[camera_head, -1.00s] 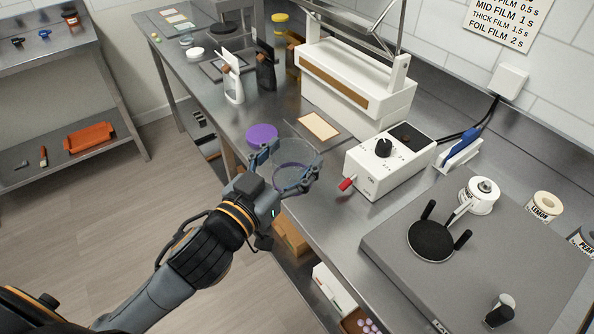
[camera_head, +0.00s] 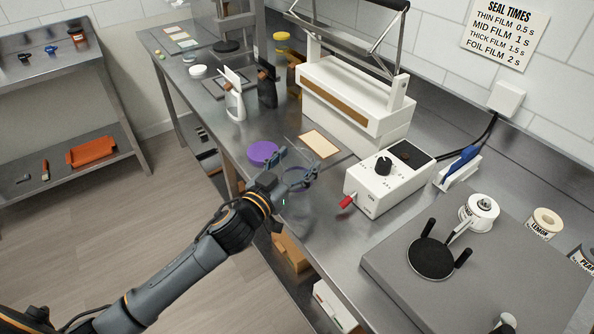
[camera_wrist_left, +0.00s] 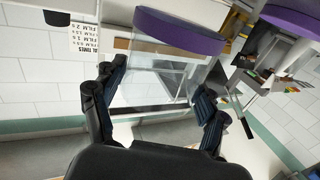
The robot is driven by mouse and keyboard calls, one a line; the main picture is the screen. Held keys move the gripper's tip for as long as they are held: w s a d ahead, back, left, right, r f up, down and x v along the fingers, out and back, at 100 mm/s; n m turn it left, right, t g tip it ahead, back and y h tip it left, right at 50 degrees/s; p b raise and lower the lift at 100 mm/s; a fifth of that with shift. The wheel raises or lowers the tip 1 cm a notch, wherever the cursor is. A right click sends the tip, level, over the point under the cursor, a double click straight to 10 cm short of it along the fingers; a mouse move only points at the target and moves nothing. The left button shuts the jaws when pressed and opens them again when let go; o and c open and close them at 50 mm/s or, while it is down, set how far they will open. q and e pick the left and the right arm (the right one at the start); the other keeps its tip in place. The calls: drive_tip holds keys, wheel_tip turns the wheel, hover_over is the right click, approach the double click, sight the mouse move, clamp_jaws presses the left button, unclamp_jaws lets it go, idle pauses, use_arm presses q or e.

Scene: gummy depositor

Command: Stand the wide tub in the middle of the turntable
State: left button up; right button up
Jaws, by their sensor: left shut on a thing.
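My left gripper (camera_head: 300,163) is shut on a wide clear tub (camera_head: 302,202), which is hard to make out against the steel bench. In the left wrist view the clear tub wall (camera_wrist_left: 150,85) is between the two fingers (camera_wrist_left: 160,105), with a purple band (camera_wrist_left: 180,32) at one end. I cannot tell whether the tub touches the bench. The turntable (camera_head: 432,258) looks like the black round disc with two black posts, at the right; it is bare. My right gripper is not in view.
A purple round lid or tub (camera_head: 263,152) stands just left of my gripper. A white control box (camera_head: 375,183) with a red-tipped lever lies between gripper and turntable. The white sealer (camera_head: 355,95) stands behind. A white roll (camera_head: 479,212) adjoins the turntable.

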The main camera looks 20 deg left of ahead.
sight(303, 167)
use_arm(q)
drive_tip(key=f, duration=0.1)
drive_tip(key=w+f, duration=0.1)
drive_tip(key=f, duration=0.1)
drive_tip(key=shift+w+a+f+p, duration=0.15)
drive_tip(key=shift+w+f+p, duration=0.05)
drive_tip(key=shift+f+p, duration=0.1)
drive_tip(key=shift+f, duration=0.35)
drive_tip(key=shift+s, duration=0.1)
drive_tip(key=shift+f, duration=0.3)
drive_tip(key=o, duration=1.2)
drive_tip(key=shift+r, duration=0.1)
drive_tip(key=shift+b, duration=0.3)
